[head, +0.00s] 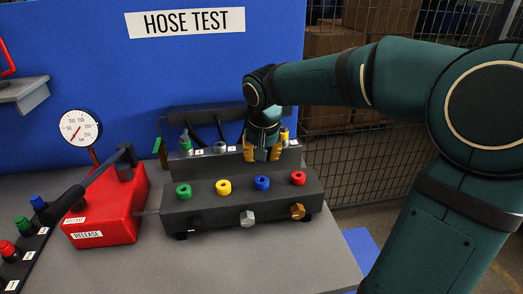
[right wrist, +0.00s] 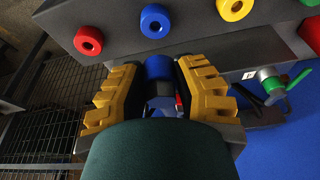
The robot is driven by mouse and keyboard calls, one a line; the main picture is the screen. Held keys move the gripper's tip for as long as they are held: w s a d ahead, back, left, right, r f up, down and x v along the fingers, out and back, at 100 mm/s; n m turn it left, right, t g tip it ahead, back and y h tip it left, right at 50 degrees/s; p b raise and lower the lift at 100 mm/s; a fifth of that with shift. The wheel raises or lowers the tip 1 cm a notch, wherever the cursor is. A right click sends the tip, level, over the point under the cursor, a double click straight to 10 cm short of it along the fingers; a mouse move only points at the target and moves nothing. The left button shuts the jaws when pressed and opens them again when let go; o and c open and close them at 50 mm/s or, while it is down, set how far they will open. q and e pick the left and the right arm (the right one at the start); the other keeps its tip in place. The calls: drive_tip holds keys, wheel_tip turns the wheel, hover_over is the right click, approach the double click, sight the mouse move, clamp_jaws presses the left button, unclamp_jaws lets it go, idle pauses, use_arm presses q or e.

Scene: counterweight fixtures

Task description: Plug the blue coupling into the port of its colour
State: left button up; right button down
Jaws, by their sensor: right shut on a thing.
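My right gripper (head: 262,153) has yellow fingers and is at the back of the dark port block (head: 215,212), behind its blue port (head: 262,183). In the right wrist view, this gripper (right wrist: 157,75) is shut on the blue coupling (right wrist: 158,67), with a grey part below its blue body. The coupling is hidden by the fingers in the head view. The blue port (right wrist: 155,20) shows just above the coupling in the wrist view, with a gap between them; the coupling is not in it. My left gripper is not in view.
Green (head: 183,191), yellow (head: 223,187) and red (head: 298,178) ports share the block. A rack with other couplings (head: 186,143) stands behind it. A red release box (head: 110,215) with a black lever and a gauge (head: 80,128) are left. The grey table front is clear.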

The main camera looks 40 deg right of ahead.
sight(262, 176)
drive_tip(key=shift+f, duration=0.25)
drive_tip(key=shift+f, duration=0.2)
idle(0.3)
drive_tip(key=shift+f, duration=1.3)
drive_tip(key=shift+f, duration=0.15)
drive_tip(key=shift+f, duration=0.65)
drive_tip(key=shift+f, duration=0.1)
drive_tip(key=shift+f, duration=0.55)
drive_tip(key=shift+s+f, duration=0.15)
drive_tip(key=shift+f, duration=0.1)
idle(0.6)
